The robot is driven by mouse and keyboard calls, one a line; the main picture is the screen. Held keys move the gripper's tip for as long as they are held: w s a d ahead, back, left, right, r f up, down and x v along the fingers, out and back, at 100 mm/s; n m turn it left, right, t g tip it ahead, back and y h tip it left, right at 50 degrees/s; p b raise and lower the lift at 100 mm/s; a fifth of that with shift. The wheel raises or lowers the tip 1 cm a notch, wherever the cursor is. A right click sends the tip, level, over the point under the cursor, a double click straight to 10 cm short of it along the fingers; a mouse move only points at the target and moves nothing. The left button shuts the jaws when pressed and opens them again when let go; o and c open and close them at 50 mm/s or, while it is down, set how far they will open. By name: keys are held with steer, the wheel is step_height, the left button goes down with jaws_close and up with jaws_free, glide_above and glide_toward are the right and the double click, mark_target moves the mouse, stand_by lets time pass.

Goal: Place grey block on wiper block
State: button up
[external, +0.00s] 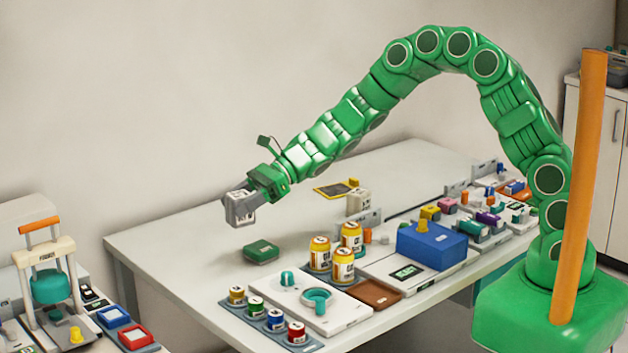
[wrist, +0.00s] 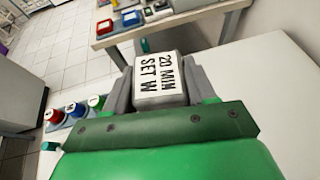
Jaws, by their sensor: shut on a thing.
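My gripper (external: 243,203) is raised above the left part of the table, its grey fingers shut on a light grey block. In the wrist view, the grey block (wrist: 161,84) sits between the two fingers, with dark lettering reading "20 MIN SET W" on its face. A dark green block (external: 261,251) lies flat on the table, below and slightly right of my gripper, with clear air between. It may be the wiper block, but I cannot tell for sure. Another pale block (external: 357,201) stands farther back on the table.
Yellow cans (external: 343,265), a white tray with teal parts (external: 338,317) and small coloured jars (external: 276,320) stand right of and in front of the green block. A blue box (external: 431,246) is farther right. The table (external: 180,236) is bare around the green block's left side.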

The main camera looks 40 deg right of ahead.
steer(key=s+d+r+n+g, duration=0.1)
steer(key=s+d+r, duration=0.1)
steer(key=s+d, duration=0.35)
steer(key=s+d+r+n+g, duration=0.1)
steer(key=s+d+r, duration=0.15)
steer(key=d, duration=0.65)
glide_above(261, 246)
steer(key=s, duration=0.1)
step_height(261, 246, down, 10)
steer(key=shift+d+r, duration=0.1)
steer(key=shift+d, duration=0.05)
steer(key=shift+w+a+f, duration=0.25)
steer(key=shift+w+f, duration=0.25)
steer(key=shift+f, duration=1.6)
steer(key=o, duration=1.1)
steer(key=shift+f, duration=0.1)
